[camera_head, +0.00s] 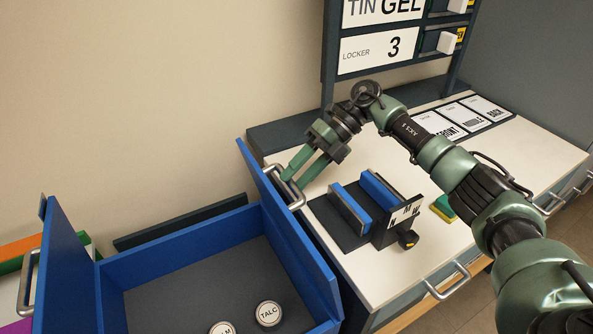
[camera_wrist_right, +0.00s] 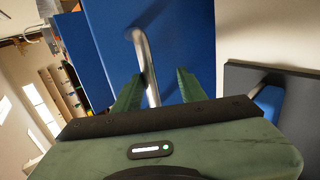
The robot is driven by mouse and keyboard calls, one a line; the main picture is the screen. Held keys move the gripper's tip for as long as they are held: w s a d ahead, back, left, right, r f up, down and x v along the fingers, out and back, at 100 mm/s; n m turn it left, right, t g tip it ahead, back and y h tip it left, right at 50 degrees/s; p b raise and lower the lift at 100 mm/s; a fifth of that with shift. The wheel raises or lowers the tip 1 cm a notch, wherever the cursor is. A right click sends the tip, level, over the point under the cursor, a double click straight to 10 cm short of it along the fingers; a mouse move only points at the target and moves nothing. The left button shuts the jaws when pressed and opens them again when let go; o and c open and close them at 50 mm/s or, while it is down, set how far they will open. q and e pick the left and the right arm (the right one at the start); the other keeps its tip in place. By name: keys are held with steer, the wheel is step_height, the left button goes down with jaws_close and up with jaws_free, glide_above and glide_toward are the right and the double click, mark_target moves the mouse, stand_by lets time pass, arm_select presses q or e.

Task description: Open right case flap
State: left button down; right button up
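The blue case (camera_head: 185,241) is open at the top, with its dark floor visible. Its right flap (camera_head: 300,238) stands raised along the right wall and carries a metal bar handle (camera_head: 296,199). My right gripper (camera_head: 295,181) is at this handle, its two green fingers apart. In the right wrist view the handle (camera_wrist_right: 149,70) passes between the fingertips (camera_wrist_right: 158,85), with a gap showing on its right side; contact on the left is unclear. The blue flap (camera_wrist_right: 185,40) lies behind it. The left flap (camera_head: 68,262) is also raised. My left gripper is out of view.
Round tins labelled TALC (camera_head: 268,313) lie in the case. A dark fixture with blue pads (camera_head: 380,191) stands on the white bench top (camera_head: 395,275), right of the flap. A green and yellow block (camera_head: 444,208) and labelled cards (camera_head: 440,125) lie beyond.

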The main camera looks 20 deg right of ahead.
steer(key=shift+w+r, duration=0.1)
steer(key=shift+r, duration=0.1)
steer(key=s+p+v, duration=0.1)
steer(key=v, duration=0.6)
steer(key=shift+w+d+r, duration=0.2)
steer(key=shift+w+d, duration=0.1)
steer(key=shift+w, duration=0.15)
